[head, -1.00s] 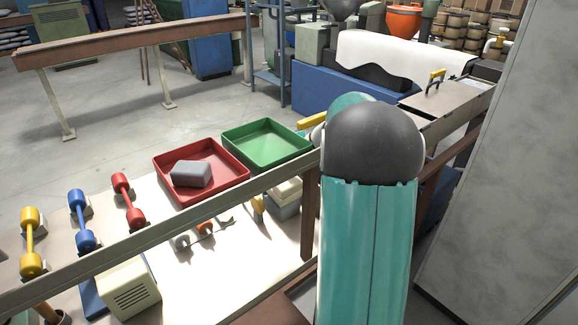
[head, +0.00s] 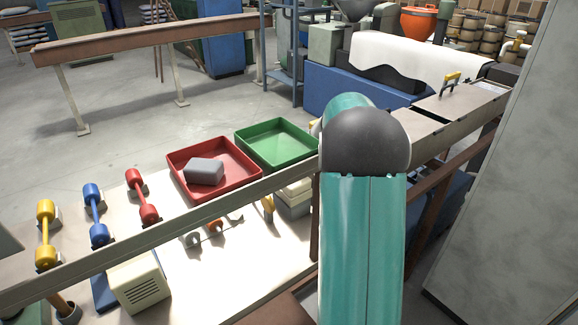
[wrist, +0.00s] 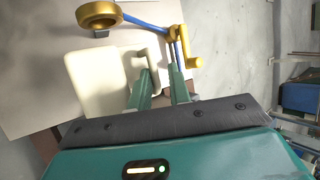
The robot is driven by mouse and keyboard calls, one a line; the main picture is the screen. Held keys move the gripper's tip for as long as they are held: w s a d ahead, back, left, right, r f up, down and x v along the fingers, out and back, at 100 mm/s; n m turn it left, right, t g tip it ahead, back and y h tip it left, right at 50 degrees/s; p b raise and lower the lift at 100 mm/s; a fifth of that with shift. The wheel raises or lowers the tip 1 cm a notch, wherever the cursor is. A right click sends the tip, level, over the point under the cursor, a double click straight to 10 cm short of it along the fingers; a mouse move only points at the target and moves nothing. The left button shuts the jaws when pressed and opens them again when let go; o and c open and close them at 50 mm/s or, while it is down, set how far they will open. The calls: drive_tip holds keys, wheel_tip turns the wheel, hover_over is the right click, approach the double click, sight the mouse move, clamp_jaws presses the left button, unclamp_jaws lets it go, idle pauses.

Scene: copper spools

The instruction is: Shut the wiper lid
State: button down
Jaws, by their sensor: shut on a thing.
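My arm hides my gripper in the head view. A blue rod (wrist: 145,23) joins the handle to a gold ring (wrist: 97,14). A cream block (wrist: 95,78) lies left of the fingers.
A red tray (head: 242,185) with a grey block (head: 204,171) and an empty green tray (head: 290,160) stand on the white table. Yellow, blue and red spools (head: 140,196) stand at left. A metal rail (head: 205,210) crosses in front. A grey panel (head: 490,170) rises at right.

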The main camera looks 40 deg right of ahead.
drive_tip(key=c, duration=1.6)
unclamp_jaws()
drive_tip(key=shift+w+a+r, duration=0.3)
drive_tip(key=shift+w+r, duration=0.2)
drive_tip(key=shift+w, duration=0.25)
drive_tip(key=shift+o, duration=0.4)
drive_tip(key=shift+w+f, duration=0.15)
drive_tip(key=shift+s, duration=0.3)
drive_tip(key=shift+w, duration=0.1)
drive_tip(key=v, duration=1.4)
drive_tip(key=shift+s+f, duration=0.2)
drive_tip(key=shift+s+d, duration=0.1)
drive_tip(key=shift+d, duration=0.1)
